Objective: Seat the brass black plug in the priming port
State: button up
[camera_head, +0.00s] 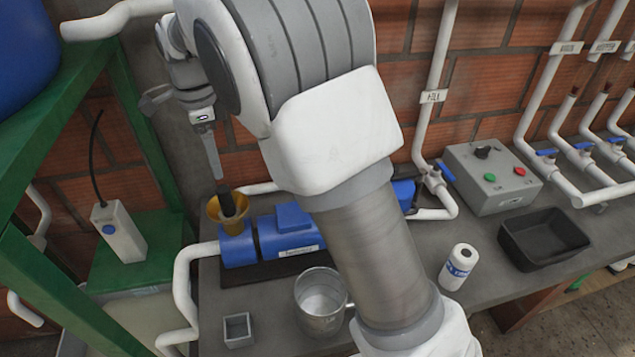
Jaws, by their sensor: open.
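A black plug (227,204) stands in the brass funnel-shaped cup (213,212) on top of the left end of the blue pump (263,243). The plug leans slightly and its lower end is hidden inside the cup, so I cannot tell how deep it sits. The priming port itself does not show apart from this brass cup. My gripper (217,172) is open, pointing down just above the plug. Its fingers look edge-on, and they appear apart from the plug. My arm hides the middle of the pump.
A metal cup (321,305), a small grey square box (238,330), a white bottle (458,267) and a black tray (545,238) stand on the bench. A grey control box (490,175) is behind. White pipes (185,290) run beside the pump, and a green frame (60,110) stands at left.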

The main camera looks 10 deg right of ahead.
jog(key=s+d+r+n+t+y, duration=0.1)
jog(key=s+d+r+n, duration=0.4)
jog(key=d, duration=0.3)
jog(key=s+d+r+n+t, duration=0.2)
jog(key=s+d+r+n, duration=0.1)
jog(key=s+d+r, duration=0.4)
jog(key=s+d+f+n+t, duration=0.1)
jog(key=s+d+f+n, duration=0.1)
jog(key=s, duration=0.4)
jog(key=s+d+f+n+t+h, duration=0.1)
jog(key=s+d+f+n, duration=0.1)
jog(key=s+d+n, duration=0.3)
jog(key=shift+s+d+f+n+t, duration=0.3)
jog(key=shift+s+d+f, duration=0.1)
jog(key=shift+s+d, duration=0.55)
jog(key=shift+d, duration=0.1)
